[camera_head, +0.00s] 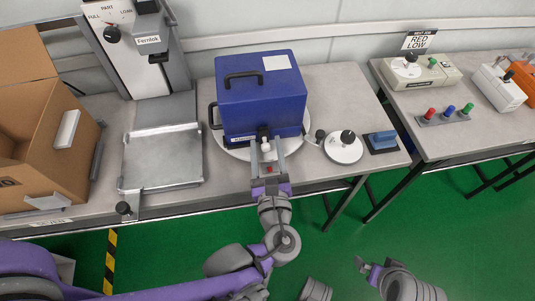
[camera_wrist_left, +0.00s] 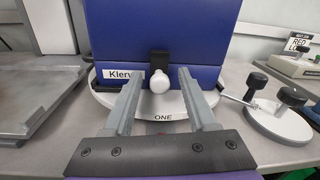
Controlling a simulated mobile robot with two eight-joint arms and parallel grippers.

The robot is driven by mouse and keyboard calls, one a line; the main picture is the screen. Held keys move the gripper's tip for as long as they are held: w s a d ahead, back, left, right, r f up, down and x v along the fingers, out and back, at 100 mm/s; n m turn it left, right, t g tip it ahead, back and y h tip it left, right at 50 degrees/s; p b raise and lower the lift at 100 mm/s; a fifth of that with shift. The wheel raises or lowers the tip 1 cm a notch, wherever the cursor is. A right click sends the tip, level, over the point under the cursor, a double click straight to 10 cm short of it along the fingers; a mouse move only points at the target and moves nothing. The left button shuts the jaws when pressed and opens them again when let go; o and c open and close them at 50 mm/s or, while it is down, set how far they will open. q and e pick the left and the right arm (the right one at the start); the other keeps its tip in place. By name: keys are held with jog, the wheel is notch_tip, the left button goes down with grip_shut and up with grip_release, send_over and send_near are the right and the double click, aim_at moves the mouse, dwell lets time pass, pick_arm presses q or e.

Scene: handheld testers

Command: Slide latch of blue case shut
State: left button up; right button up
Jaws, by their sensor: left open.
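The blue case (camera_head: 262,95) stands on a round white turntable (camera_head: 237,154) on the grey bench. On its front, a black latch piece (camera_wrist_left: 158,61) carries a white round knob (camera_wrist_left: 159,81); the knob also shows in the head view (camera_head: 266,147). A label "Klerv" is left of the latch. My left gripper (camera_wrist_left: 159,88) is open, with one finger on each side of the knob in the picture and gaps on both sides. I cannot tell how deep the tips reach. My right gripper (camera_head: 366,268) is low over the green floor, away from the bench; its jaw state is unclear.
A flat metal tray fixture (camera_head: 160,160) and a cardboard box (camera_head: 45,135) are to the left. A white disc with a black knob (camera_head: 342,149) and a blue block on a dark pad (camera_head: 382,139) are right of the case. A second bench (camera_head: 450,137) holds other testers.

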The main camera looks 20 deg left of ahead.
pick_arm(q)
jog(key=p+v, duration=0.1)
jog(key=v, duration=0.9)
jog(key=shift+s+d, duration=0.15)
jog(key=shift+s, duration=0.15)
